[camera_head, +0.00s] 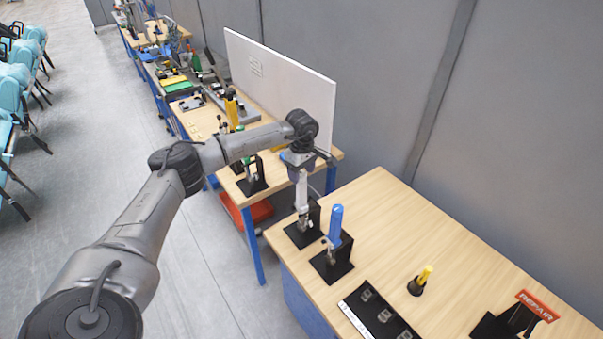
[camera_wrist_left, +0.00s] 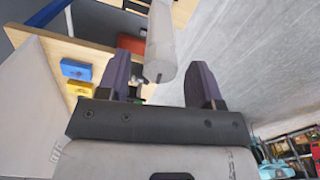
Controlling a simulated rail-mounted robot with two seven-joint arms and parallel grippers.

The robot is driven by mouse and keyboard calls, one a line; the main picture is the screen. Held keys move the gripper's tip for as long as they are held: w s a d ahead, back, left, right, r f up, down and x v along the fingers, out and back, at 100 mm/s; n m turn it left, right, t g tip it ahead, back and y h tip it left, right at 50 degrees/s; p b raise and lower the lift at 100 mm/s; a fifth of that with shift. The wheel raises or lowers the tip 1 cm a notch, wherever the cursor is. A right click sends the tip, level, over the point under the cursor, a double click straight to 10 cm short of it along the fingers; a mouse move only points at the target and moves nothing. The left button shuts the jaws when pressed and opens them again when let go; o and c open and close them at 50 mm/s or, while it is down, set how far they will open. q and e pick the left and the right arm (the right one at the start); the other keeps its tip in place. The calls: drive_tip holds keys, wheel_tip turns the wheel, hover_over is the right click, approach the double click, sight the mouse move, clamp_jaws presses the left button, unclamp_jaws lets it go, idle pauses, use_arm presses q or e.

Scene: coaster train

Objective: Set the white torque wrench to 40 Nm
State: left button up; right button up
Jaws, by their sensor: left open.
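The white torque wrench (camera_head: 302,192) stands upright in a black stand (camera_head: 303,232) at the near bench's left end. My left gripper (camera_head: 300,160) is above it, pointing down over its top end. In the left wrist view the white cylindrical handle (camera_wrist_left: 162,38) reaches in between the two dark fingers of my left gripper (camera_wrist_left: 163,72), with gaps to both sides. The fingers are open. The wrench's scale and setting cannot be read. My right gripper is not in view.
A blue-handled tool (camera_head: 335,222) stands in its own black stand close to the right of the wrench. A yellow-handled tool (camera_head: 424,275), a black tray (camera_head: 362,305) and a red REPAIR sign (camera_head: 537,304) are further right. A white board (camera_head: 280,82) rises behind.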

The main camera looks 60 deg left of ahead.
sight(302, 173)
use_arm(q)
wheel_tip(302, 173, up, 13)
drive_tip(key=b, duration=0.1)
idle(0.4)
idle(0.6)
